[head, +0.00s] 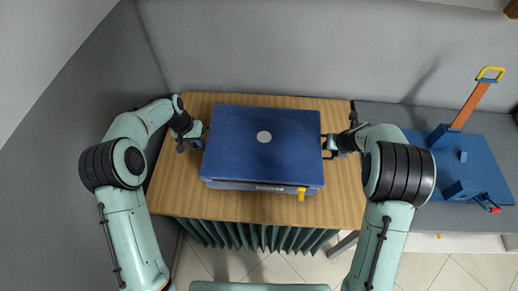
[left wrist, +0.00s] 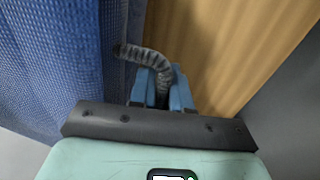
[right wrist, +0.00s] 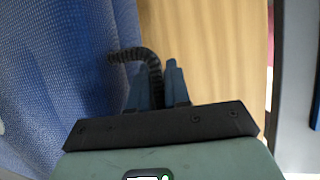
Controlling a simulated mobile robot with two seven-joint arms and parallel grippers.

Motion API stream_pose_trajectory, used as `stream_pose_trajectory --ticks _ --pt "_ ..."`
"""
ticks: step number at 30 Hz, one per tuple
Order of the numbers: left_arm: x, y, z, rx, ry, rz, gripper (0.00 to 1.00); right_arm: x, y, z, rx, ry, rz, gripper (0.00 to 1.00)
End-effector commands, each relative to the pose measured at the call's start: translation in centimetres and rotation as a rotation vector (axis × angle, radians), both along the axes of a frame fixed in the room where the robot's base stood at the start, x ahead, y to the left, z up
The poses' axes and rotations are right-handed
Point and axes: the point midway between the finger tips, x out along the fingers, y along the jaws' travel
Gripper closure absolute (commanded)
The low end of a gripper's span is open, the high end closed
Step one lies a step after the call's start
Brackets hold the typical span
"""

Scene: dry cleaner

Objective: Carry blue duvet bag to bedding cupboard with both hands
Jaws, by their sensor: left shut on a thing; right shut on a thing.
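The blue duvet bag (head: 264,145) is a box-shaped blue bag with a pale round spot on top and a yellow tag at its front edge. It sits on or just above a wooden table; I cannot tell which. My left gripper (head: 201,131) is at its left side, shut on a dark ribbed handle loop (left wrist: 150,55). My right gripper (head: 329,145) is at its right side, shut on a similar handle loop (right wrist: 137,56). The blue woven side of the bag fills the left of both wrist views. No bedding cupboard can be made out.
The wooden table (head: 180,198) has a green pleated skirt (head: 255,234) below its front edge. At the right, a blue board (head: 470,165) with an orange upright and yellow handle lies on a grey surface. A grey wall stands behind. Tiled floor shows in front.

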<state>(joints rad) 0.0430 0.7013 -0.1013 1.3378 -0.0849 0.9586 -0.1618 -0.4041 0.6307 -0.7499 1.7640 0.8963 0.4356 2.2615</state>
Motion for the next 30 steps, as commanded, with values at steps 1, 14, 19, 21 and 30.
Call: stream_pose_trajectory --ticks 1,14,19,21,30 --pt "0.1 0.0 0.2 0.0 -0.004 0.001 1.0 0.1 0.0 0.1 0.0 -0.003 -0.001 1.0" --pt "-0.1 0.0 -0.2 0.0 0.0 0.0 1.0 -0.1 0.0 -0.2 0.0 0.0 0.0 1.0" --pt "-0.7 0.0 -1.2 -0.001 0.009 0.0 1.0 -0.7 0.0 -1.2 0.0 0.009 0.0 1.0" --pt "-1.0 0.0 -1.8 0.0 0.013 0.0 1.0 -1.0 0.0 -1.8 0.0 0.014 0.0 1.0" --pt "-2.5 0.0 -4.7 0.0 0.036 0.0 1.0 -2.5 0.0 -4.7 0.0 0.036 0.0 1.0"
